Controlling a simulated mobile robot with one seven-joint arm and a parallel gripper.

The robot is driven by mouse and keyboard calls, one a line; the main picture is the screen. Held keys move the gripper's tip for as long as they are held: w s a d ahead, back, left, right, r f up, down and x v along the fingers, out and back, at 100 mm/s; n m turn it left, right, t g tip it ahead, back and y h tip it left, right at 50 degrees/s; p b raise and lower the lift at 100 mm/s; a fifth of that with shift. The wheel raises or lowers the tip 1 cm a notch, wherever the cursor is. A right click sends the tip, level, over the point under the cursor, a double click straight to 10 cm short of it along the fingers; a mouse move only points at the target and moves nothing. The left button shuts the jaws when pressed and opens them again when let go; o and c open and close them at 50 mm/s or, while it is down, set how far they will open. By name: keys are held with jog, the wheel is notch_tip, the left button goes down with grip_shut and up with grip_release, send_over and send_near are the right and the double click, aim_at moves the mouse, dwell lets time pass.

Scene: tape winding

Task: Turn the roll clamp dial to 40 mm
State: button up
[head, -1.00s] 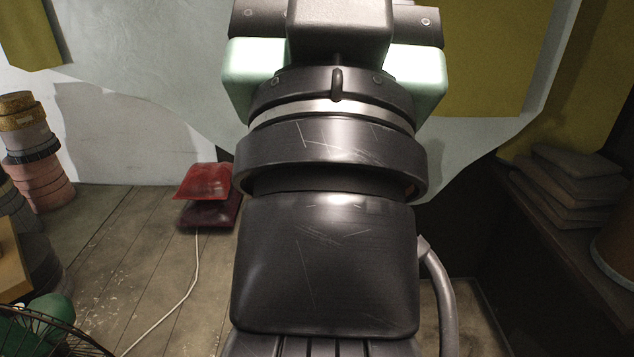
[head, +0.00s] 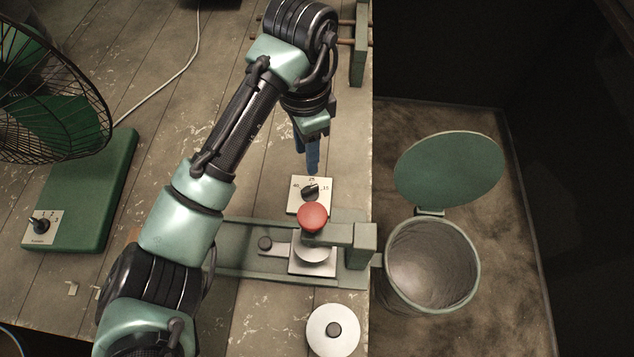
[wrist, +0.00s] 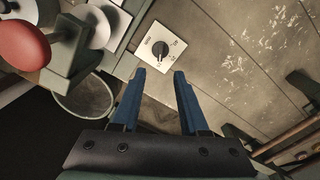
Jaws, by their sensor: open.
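The roll clamp dial (head: 310,191) is a dark knob on a square cream plate (head: 297,208), with marks that look like 40 at left, 25 at the top and 15 at right. The knob lies at a slant; I cannot tell surely which mark it points to. It also shows in the wrist view (wrist: 160,48), just beyond my fingertips. My gripper (head: 311,171) has blue fingers pointing down at the plate's far edge. In the wrist view my gripper (wrist: 160,74) is open and empty, its fingertips apart and not around the knob.
A red knob (head: 313,216) on a green clamp frame (head: 352,233) stands just in front of the dial. A white roll (head: 333,330) lies nearer. A fan (head: 45,95) with a green base is at left. An open bin (head: 432,265) stands right of the table edge.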

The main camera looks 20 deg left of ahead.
aim_at(309, 188)
notch_tip(309, 188, down, 10)
jog(key=b, duration=0.5)
jog(key=shift+f, duration=1.05)
jog(key=shift+c, duration=0.3)
grip_shut()
jog(key=shift+w, duration=0.1)
